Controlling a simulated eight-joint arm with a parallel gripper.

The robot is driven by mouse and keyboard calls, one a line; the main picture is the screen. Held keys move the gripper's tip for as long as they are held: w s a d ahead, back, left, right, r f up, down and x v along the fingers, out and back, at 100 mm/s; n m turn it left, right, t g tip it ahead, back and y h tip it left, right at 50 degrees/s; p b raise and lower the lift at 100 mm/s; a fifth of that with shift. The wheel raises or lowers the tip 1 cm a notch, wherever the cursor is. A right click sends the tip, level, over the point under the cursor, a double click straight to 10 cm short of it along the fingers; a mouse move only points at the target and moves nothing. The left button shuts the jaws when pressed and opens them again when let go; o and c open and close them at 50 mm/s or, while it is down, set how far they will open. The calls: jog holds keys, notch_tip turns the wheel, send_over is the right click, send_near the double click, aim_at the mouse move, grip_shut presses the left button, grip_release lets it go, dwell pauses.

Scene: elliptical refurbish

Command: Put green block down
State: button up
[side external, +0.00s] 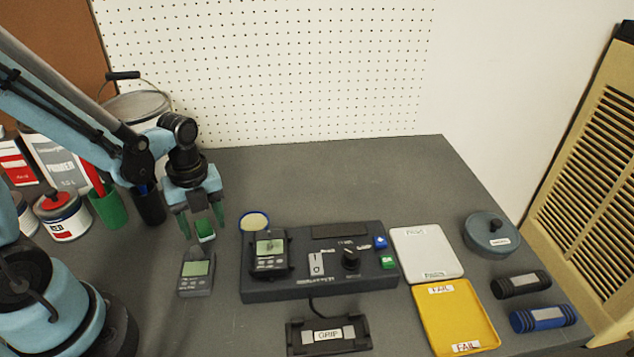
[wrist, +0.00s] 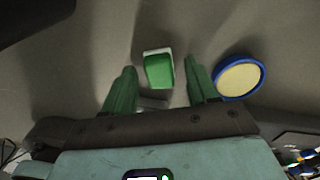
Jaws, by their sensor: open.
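The green block (side external: 205,231), with a white edge, is below my gripper (side external: 203,234), at the left of the grey table. In the wrist view the green block (wrist: 159,72) shows between the tips of my green fingers (wrist: 160,67), with a gap on each side. My gripper is open, and neither finger visibly touches the block. The block appears to rest on the table, but its underside is hidden.
A grey handheld meter (side external: 196,273) lies just in front of the block. A blue-rimmed round lid (side external: 254,222) and a dark test console (side external: 320,262) are to the right. Cans and a green cup (side external: 108,209) stand left. The table behind the console is clear.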

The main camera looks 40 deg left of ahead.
aim_at(205, 224)
notch_tip(205, 224, up, 12)
jog(key=f, duration=0.1)
jog(key=d+n+t, duration=0.1)
jog(key=n+t, duration=0.1)
jog(key=n, duration=0.5)
jog(key=w+d+r+n+t, duration=0.1)
jog(key=d+n+t, duration=0.1)
jog(key=n, duration=0.6)
jog(key=w+d+r+n+t, duration=0.1)
jog(key=d+n+t, duration=0.1)
jog(key=n, duration=0.5)
jog(key=shift+n+t, duration=0.3)
jog(key=shift+t, duration=0.4)
jog(key=shift+o, duration=1.1)
